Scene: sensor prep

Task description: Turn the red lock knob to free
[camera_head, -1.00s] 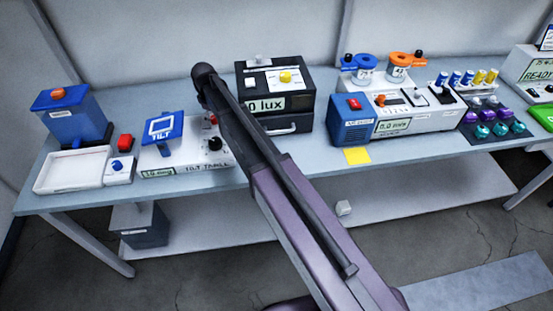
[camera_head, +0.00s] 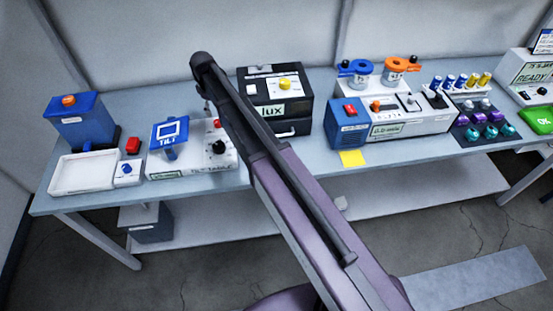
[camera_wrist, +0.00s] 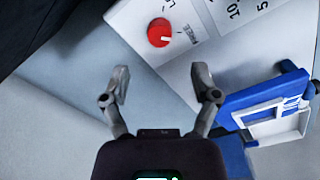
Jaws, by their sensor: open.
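The red lock knob (camera_wrist: 161,32) shows at the top of the wrist view, on the white panel of the tilt table (camera_wrist: 248,52). It is round with a short white mark on its lower right side, and the word FREE is printed to its right. A partly cut-off label starting with L lies above it. My gripper (camera_wrist: 160,82) is open and empty; in the picture its fingertips are below the knob, apart from it. In the head view the knob (camera_head: 217,123) is a small red spot beside my arm, which hides my gripper there.
The blue tilt plate (camera_head: 169,132) stands left of the knob and near my right finger in the wrist view. A black lux box (camera_head: 303,110) stands behind and right. A white tray (camera_head: 84,187) and blue container (camera_head: 84,125) are at the left.

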